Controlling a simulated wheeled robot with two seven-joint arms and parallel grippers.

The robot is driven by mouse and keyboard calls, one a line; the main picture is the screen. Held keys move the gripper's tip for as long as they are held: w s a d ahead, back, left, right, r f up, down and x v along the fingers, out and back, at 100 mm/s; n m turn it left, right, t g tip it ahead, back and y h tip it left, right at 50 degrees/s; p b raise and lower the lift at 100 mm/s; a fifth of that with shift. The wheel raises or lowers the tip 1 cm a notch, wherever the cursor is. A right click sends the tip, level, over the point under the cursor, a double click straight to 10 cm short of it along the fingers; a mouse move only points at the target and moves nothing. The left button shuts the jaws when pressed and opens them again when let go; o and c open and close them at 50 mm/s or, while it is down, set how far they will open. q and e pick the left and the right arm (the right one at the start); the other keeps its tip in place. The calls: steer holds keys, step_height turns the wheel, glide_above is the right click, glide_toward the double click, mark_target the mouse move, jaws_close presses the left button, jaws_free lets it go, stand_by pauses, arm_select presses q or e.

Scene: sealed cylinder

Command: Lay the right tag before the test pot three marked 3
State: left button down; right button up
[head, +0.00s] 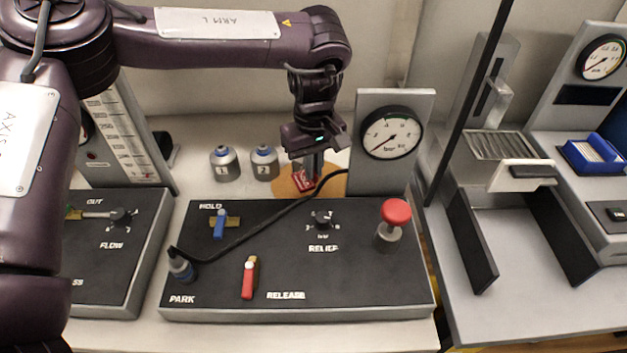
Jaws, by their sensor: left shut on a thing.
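My left gripper (311,167) points down behind the black control panel and is shut on a small red tag (302,181) with pale marks. The tag is at the fingertips, over or on a tan round patch on the bench; I cannot tell if it touches. Two grey test pots with blue tops stand to the left, pot 1 (224,163) and pot 2 (264,162). No pot marked 3 can be made out; the gripper covers part of that spot. My right gripper is not in view.
The control panel (350,279) with a red knob (395,215), levers and a black hose lies in front. A pressure gauge (391,133) stands close to the right of the gripper.

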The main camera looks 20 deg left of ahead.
mark_target(314, 181)
arm_select(q)
steer(key=shift+f, duration=2.1)
steer(key=shift+f, duration=0.1)
steer(key=c, duration=1.6)
jaws_free()
steer(key=shift+o, duration=0.2)
step_height(314, 181, up, 12)
steer(key=shift+r+p, duration=0.2)
steer(key=shift+p, duration=0.1)
steer(key=shift+s+f, duration=0.1)
